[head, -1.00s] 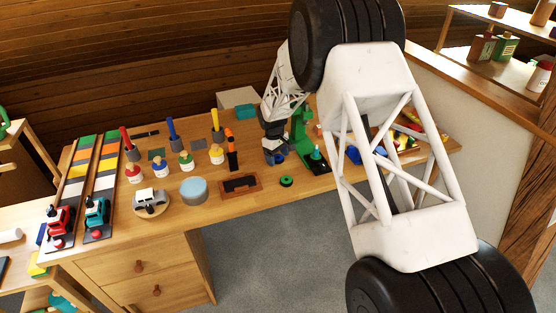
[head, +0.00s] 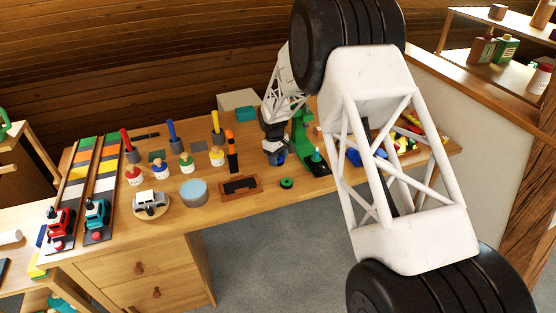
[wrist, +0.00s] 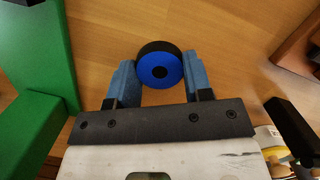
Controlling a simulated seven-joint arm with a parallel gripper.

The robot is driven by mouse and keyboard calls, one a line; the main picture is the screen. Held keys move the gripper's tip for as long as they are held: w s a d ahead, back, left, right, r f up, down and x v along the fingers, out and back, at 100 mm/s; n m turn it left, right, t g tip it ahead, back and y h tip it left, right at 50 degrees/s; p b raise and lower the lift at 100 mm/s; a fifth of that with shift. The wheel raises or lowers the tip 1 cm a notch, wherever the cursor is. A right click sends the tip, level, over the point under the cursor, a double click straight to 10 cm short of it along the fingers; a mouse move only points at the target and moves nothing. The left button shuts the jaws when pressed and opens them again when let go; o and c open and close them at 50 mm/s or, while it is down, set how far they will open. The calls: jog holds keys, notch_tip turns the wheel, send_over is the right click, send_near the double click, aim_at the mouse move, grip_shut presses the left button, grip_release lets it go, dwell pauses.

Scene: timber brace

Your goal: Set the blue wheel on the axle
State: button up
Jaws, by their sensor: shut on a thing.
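The blue wheel (wrist: 160,71) has a black tyre and a dark centre hole. In the wrist view it sits between the blue-grey fingertips of my gripper (wrist: 158,78), which is shut on it. In the head view my gripper (head: 277,160) is low over the workbench, just left of the green stand; the wheel is too small there to make out. A silver-grey toy car (head: 150,199) stands on a round wooden disc at the bench's front left, well left of my gripper. I cannot make out the axle.
The green stand (head: 302,135) rises right beside my gripper and also fills the left of the wrist view (wrist: 35,110). Several paint pots stand behind.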

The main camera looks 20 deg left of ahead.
aim_at(280, 161)
jog(key=shift+r, duration=0.15)
jog(key=shift+r, duration=0.5)
jog(key=shift+s+d+r, duration=0.1)
jog(key=shift+s+r, duration=0.05)
jog(key=shift+r, duration=0.45)
jog(key=shift+s+d+r, duration=0.1)
jog(key=shift+s+r, duration=0.05)
jog(key=shift+r, duration=0.4)
jog(key=s+d, duration=0.3)
jog(key=s, duration=0.1)
jog(key=s+d+r, duration=0.1)
jog(key=s+d, duration=0.2)
jog(key=s, duration=0.1)
jog(key=s+d, duration=0.3)
jog(key=s, duration=0.1)
jog(key=shift+s+r, duration=0.15)
jog(key=shift+r, duration=0.05)
jog(key=shift+d, duration=0.2)
